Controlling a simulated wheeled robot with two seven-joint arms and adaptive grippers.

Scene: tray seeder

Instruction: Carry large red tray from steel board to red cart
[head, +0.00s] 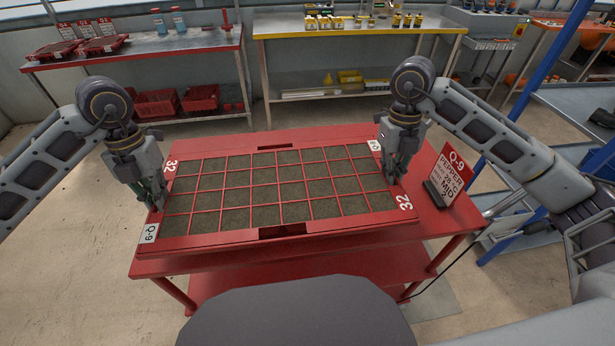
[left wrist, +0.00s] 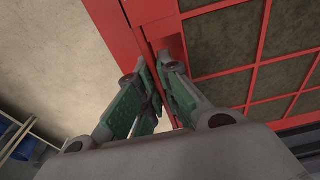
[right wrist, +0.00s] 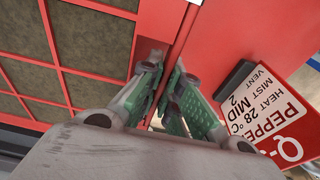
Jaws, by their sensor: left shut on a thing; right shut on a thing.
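The large red tray (head: 345,226) lies level over the red cart (head: 447,228), its grid of cells filled with brown soil. It carries "32" marks and a "Q-9" label. I cannot tell whether its underside touches the cart top. My left gripper (head: 155,198) is shut on the tray's left end rim, which also shows in the left wrist view (left wrist: 158,75). My right gripper (head: 391,180) is shut on the right end rim; its fingers also show in the right wrist view (right wrist: 166,78). I cannot pick out the steel board.
A "Q-9 PEPPER" sign (head: 452,172) stands on the cart top, right of the tray. Behind are a red bench (head: 130,55) with trays and a yellow-edged bench (head: 350,32). A blue post (head: 530,85) and steel table (head: 580,105) stand right. Floor at left is clear.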

